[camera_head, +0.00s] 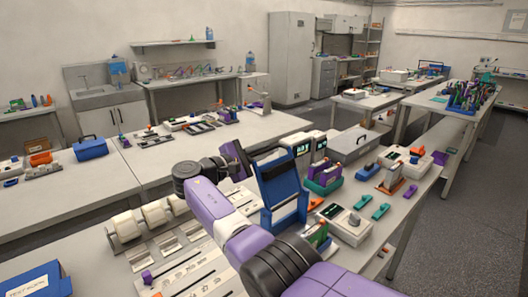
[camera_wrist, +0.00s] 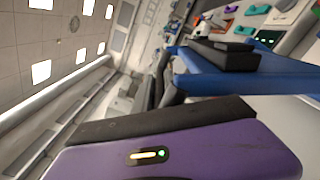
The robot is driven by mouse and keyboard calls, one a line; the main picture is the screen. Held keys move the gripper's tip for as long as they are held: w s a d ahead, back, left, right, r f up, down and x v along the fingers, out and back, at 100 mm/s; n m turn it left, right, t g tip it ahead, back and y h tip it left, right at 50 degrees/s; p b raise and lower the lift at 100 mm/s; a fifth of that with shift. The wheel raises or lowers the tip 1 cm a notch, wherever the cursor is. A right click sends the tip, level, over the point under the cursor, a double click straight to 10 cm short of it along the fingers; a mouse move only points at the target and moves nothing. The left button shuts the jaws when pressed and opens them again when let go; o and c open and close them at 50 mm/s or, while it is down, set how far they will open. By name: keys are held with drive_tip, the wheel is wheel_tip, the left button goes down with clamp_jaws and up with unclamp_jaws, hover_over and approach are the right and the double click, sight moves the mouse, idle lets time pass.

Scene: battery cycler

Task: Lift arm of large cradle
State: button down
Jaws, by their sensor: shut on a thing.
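The large cradle's blue arm (camera_head: 291,212) stands raised and tilted slightly back, in the middle of the head view. Its base is partly hidden behind my purple arm. My gripper (camera_head: 262,158) is at the top of this blue arm, reaching it from the left. In the wrist view the blue arm (camera_wrist: 280,82) runs to the right edge, with the dark fingers of my gripper (camera_wrist: 200,75) at its left end. The gripper is shut on it; the exact contact is hard to see.
Small green-screened instruments (camera_head: 301,147) and a purple and green holder (camera_head: 323,177) stand close to the right. A white tester (camera_head: 344,222) sits in front of them. White rolls (camera_head: 154,213) are on the left of the bench. Air above the bench is free.

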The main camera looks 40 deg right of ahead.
drive_tip(key=shift+w+a+f, duration=0.1)
drive_tip(key=shift+w, duration=0.05)
drive_tip(key=c, duration=1.4)
unclamp_jaws()
drive_tip(key=a+b, duration=0.1)
drive_tip(key=a, duration=0.6)
drive_tip(key=shift+a+b, duration=0.35)
